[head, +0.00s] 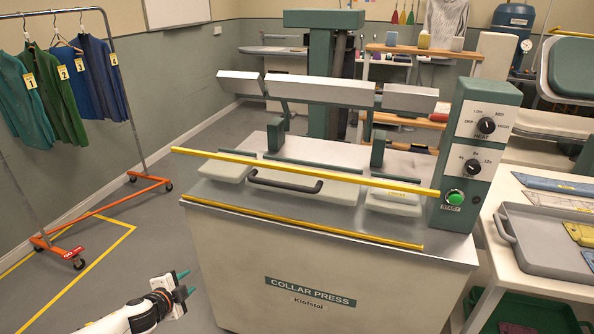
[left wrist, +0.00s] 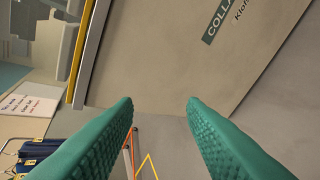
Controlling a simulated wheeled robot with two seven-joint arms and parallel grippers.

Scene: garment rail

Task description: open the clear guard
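The collar press (head: 330,262) stands in front of me. A yellow bar (head: 300,171) runs across its front, above the work surface. It looks like an edge of the clear guard; the clear panel itself is hard to make out. A dark curved handle (head: 286,185) shows just below this bar. My left gripper (head: 187,283) is low, left of the press front and well apart from the bar and handle. Its green fingers are spread with nothing between them, as the left wrist view (left wrist: 160,115) also shows. My right gripper is not in view.
A second yellow strip (head: 300,221) lines the press's front top edge. A control box (head: 475,155) with dials and a green button stands at its right. A garment rail (head: 120,85) stands at the left, and a grey tray (head: 545,245) at the right. Floor between rail and press is clear.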

